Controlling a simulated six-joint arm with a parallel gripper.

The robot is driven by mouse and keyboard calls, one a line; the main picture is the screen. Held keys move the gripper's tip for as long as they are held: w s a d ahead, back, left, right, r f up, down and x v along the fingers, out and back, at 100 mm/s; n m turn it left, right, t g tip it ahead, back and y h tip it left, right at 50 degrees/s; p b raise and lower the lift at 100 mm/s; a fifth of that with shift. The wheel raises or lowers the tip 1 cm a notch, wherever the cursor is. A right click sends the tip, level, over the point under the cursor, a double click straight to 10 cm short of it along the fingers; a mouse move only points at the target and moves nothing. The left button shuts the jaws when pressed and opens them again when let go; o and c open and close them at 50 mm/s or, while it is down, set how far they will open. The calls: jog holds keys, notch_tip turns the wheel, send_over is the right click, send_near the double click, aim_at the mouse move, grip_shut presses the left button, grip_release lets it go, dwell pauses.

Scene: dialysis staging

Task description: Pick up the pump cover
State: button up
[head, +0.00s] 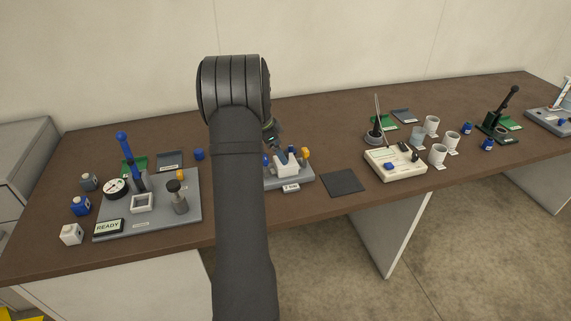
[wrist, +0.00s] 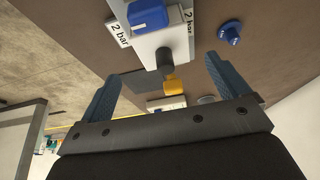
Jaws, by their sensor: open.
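A small pump-like station (head: 290,180) with a grey base, a white block (head: 286,163), a yellow knob (head: 305,153) and a blue part (head: 266,160) stands beside my arm, which partly hides it. No part is clearly marked as the pump cover. My gripper (wrist: 160,68) is open and empty, its two blue-grey fingers apart. In the wrist view, a blue block (wrist: 150,14) on a white body with "2 bar" labels lies beyond the fingertips. A dark cylinder (wrist: 165,58) and yellow part (wrist: 173,84) show between the fingers. In the head view, the gripper (head: 272,135) is mostly hidden.
A grey board (head: 110,232) with a gauge, a blue lever and a "READY" sign stands at left. A dark mat (head: 343,182) lies right of the station. A cream box (head: 381,170) and several cups stand farther right. A blue knob (wrist: 230,32) shows in the wrist view.

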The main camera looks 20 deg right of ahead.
aim_at(291, 169)
jog(key=x, duration=0.8)
jog(key=shift+w+a+f, duration=0.1)
jog(key=shift+w+f, duration=0.05)
jog(key=shift+w, duration=0.1)
jog(key=c, duration=1.1)
